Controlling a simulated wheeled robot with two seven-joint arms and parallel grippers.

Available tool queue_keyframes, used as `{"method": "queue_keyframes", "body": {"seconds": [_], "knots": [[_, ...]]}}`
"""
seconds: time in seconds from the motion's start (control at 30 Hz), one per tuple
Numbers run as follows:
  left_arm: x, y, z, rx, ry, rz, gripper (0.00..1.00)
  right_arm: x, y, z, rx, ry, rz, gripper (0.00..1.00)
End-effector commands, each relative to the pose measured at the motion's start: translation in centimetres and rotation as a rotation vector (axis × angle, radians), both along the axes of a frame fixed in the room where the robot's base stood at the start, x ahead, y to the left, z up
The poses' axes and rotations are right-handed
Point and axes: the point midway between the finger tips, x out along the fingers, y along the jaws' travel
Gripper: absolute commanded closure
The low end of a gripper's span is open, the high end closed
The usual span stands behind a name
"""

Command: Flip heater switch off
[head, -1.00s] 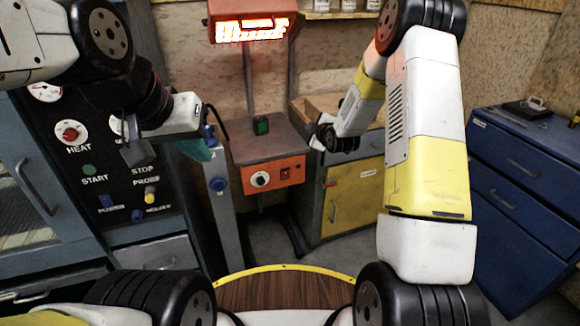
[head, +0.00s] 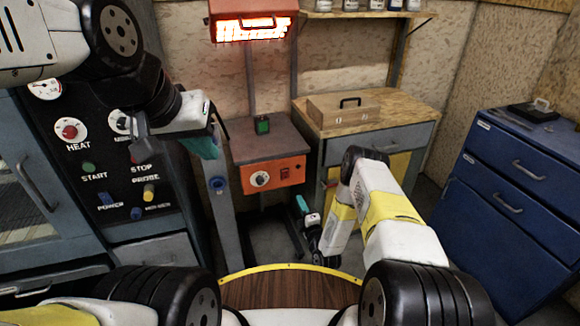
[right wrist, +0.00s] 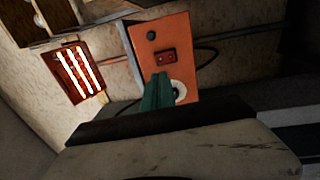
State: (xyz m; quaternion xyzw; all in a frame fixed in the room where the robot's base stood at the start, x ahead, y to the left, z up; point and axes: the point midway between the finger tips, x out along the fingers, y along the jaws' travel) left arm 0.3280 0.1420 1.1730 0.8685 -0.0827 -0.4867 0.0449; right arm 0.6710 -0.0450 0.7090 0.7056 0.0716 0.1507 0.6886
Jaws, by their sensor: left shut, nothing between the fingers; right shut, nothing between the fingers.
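The heater (head: 252,26) glows bright orange on the back wall; it also glows in the right wrist view (right wrist: 80,74). Its orange control box (head: 248,187) is below and has a white dial (head: 260,180) and a red switch (head: 285,174). The right wrist view shows the red switch (right wrist: 166,55) and the dial (right wrist: 180,91) on the panel. My right gripper (head: 301,204) is shut and empty, low and to the right of the box in the head view. Its teal fingers (right wrist: 157,92) overlap the panel by the dial in the wrist view. My left gripper (head: 208,146) is shut and empty, left of the box.
A dark oven panel with knobs (head: 105,165) stands at the left. A wooden case (head: 335,111) lies on a bench behind my right arm. A blue drawer cabinet (head: 515,185) stands at the right.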

Motion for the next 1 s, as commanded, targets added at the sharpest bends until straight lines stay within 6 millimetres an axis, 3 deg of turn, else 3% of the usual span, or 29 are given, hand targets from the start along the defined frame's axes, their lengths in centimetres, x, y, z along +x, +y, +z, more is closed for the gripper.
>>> {"method": "queue_keyframes", "body": {"seconds": [0.37, 0.53, 0.67, 1.0], "knots": [[0.0, 0.0, 0.0, 0.000, 0.000, 0.000, 1.00, -0.4, 0.0, -0.3, -0.004, -0.011, -0.003, 1.00], [0.0, 0.0, 0.0, 0.000, 0.000, 0.000, 1.00, 0.4, 0.3, -0.1, -0.003, -0.013, -0.003, 1.00], [0.0, 0.0, 0.0, 0.000, 0.000, 0.000, 1.00, 2.3, 0.8, 0.2, -0.003, -0.013, -0.004, 1.00], [0.0, 0.0, 0.0, 0.000, 0.000, 0.000, 1.00, 9.1, 3.1, 1.0, -0.003, -0.012, -0.004, 1.00]]}}
